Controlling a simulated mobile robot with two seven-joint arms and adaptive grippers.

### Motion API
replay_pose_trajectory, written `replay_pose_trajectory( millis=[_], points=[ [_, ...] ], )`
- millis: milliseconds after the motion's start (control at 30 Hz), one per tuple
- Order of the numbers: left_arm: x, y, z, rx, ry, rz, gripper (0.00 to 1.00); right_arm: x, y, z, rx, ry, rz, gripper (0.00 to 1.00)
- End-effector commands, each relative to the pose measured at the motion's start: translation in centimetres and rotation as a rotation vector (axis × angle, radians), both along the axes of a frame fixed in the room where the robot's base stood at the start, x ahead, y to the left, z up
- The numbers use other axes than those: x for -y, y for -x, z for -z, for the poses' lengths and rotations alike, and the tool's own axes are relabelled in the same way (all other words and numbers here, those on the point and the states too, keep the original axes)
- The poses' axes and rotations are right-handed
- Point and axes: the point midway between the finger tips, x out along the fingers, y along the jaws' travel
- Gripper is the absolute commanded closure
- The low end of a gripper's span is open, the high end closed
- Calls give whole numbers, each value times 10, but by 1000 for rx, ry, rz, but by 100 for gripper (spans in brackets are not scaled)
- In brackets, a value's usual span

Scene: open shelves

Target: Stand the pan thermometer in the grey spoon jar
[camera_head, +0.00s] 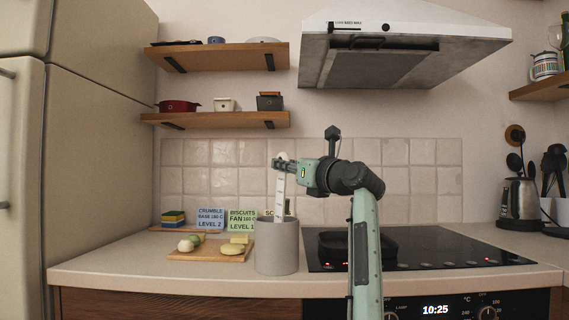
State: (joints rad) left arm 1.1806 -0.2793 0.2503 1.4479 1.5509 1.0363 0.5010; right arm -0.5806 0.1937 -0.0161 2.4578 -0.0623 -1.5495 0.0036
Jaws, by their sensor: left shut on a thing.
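The pan thermometer (280,195) is a slim, pale strip with small markings, held almost upright. My left gripper (283,165) is shut on its upper part. The grey spoon jar (277,250) stands on the worktop near its front edge, directly below. The thermometer's lower end is at the jar's mouth; I cannot tell whether it is inside or behind the rim. The jar's inside is hidden. My right gripper is not in view.
A wooden board (210,252) with food pieces lies left of the jar. Recipe cards (241,220) stand behind it. A black hob (440,250) with a dark pan (335,243) is to the right. A kettle (519,200) stands far right. Two wooden shelves (215,119) hang above left.

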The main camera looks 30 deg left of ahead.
Motion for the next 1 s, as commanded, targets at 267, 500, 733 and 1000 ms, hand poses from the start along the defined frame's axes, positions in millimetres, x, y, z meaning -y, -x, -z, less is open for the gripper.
replay_pose_trajectory(
  millis=[267,500,733,1000],
  points=[
    [0,0,3,1,-1,0,100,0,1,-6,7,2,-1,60],
    [0,0,3,1,0,0,79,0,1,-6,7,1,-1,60],
    [0,0,3,1,0,0,63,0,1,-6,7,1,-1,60],
    [5,2,5,-1,1,2,63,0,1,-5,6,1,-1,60]
  ],
)
